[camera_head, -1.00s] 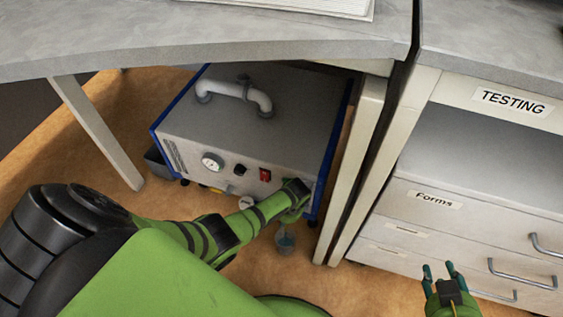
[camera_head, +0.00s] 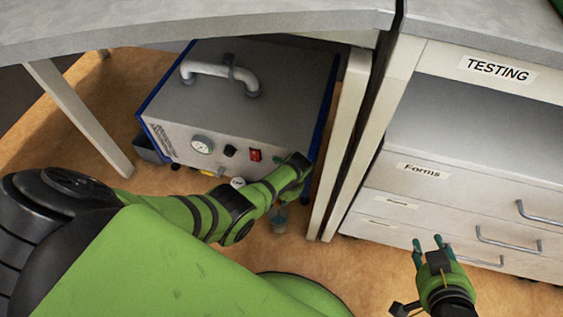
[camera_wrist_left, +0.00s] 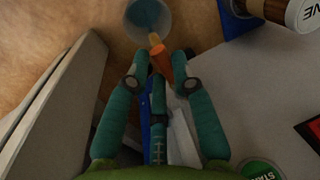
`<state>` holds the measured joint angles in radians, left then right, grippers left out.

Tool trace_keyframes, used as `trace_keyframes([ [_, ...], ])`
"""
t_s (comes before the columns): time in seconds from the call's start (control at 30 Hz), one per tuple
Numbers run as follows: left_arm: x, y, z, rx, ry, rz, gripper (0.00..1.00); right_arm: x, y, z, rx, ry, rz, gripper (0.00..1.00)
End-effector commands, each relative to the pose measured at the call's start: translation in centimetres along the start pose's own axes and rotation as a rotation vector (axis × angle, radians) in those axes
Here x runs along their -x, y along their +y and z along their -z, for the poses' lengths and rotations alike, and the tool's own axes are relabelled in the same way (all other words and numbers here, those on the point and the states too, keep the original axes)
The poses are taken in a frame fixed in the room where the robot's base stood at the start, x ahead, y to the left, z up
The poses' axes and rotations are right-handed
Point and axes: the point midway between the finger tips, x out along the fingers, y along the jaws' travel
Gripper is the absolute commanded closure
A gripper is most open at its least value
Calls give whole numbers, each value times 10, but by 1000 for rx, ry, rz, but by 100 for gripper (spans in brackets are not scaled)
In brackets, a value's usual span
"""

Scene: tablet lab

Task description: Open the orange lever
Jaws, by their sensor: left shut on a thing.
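The orange lever (camera_wrist_left: 159,55) shows in the left wrist view, between the teal fingers of my left gripper (camera_wrist_left: 162,62), which are shut on it. In the head view my left gripper (camera_head: 284,192) is at the lower right front of the grey machine (camera_head: 235,110), and its hand hides the lever. A small cup (camera_head: 279,222) stands on the floor below it; it also shows in the left wrist view (camera_wrist_left: 143,20), holding blue liquid, just beyond the lever's tip. My right gripper (camera_head: 427,241) is open and empty in front of the drawers.
A table (camera_head: 200,30) overhangs the machine, with a pale leg (camera_head: 80,115) at left and a side panel (camera_head: 345,135) close at right. A drawer cabinet (camera_head: 440,185) stands at the right. A gauge (camera_head: 201,144) and red switch (camera_head: 255,155) are on the machine's front.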

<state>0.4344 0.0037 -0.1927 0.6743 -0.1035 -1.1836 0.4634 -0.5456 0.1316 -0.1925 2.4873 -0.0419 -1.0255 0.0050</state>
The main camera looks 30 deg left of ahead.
Motion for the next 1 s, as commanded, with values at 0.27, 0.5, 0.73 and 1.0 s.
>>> trace_keyframes([
  [0.27,0,0,-1,4,-2,-2,72,0,0,0,1,0,1,65],
  [0.5,0,0,0,2,-2,-1,52,0,-1,0,1,-1,2,65],
  [0.73,2,0,0,1,0,-1,52,0,-1,3,5,4,3,65],
  [1.0,25,1,1,2,3,-3,52,0,-1,1,3,1,2,65],
])
